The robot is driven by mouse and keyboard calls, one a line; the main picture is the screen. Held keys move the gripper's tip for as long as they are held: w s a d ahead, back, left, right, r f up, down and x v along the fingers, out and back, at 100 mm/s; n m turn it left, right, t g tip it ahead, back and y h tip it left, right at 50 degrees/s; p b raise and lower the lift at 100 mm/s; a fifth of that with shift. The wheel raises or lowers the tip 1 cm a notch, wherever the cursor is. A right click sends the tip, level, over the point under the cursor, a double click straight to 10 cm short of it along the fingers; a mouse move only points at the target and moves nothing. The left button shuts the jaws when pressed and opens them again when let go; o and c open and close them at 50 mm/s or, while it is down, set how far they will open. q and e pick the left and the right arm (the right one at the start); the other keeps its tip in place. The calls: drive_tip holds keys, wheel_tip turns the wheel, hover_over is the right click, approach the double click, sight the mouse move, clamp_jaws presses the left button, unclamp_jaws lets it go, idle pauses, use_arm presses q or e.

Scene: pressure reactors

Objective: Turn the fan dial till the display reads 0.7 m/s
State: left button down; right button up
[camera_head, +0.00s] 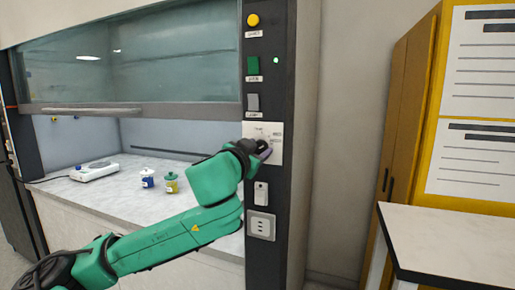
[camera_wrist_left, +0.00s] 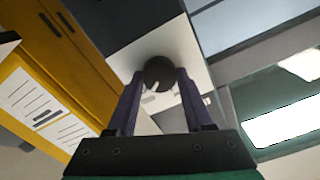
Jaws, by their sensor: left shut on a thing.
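The fan dial (camera_wrist_left: 160,70) is a dark round knob with a pale mark, on a white plate (camera_head: 274,130) on the dark post of the fume hood. My left gripper (camera_head: 262,150) is at this plate and covers the dial in the head view. In the left wrist view my left gripper (camera_wrist_left: 160,80) has one finger on each side of the dial and is shut on it. Small marks show on the plate, but I cannot read them, and I make out no display reading. My right gripper is not in view.
A yellow button (camera_head: 253,20), a green switch (camera_head: 253,66) and a grey switch (camera_head: 252,102) sit above the plate; a white switch (camera_head: 261,193) and a socket (camera_head: 261,225) are below. Jars and a white device (camera_head: 95,171) stand inside the hood. A table (camera_head: 450,240) stands at right.

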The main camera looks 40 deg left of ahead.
use_arm(q)
drive_tip(key=m, duration=0.3)
drive_tip(key=shift+d+f+m, duration=0.1)
drive_tip(key=shift+m, duration=1.7)
drive_tip(key=shift+c, duration=1.4)
unclamp_jaws()
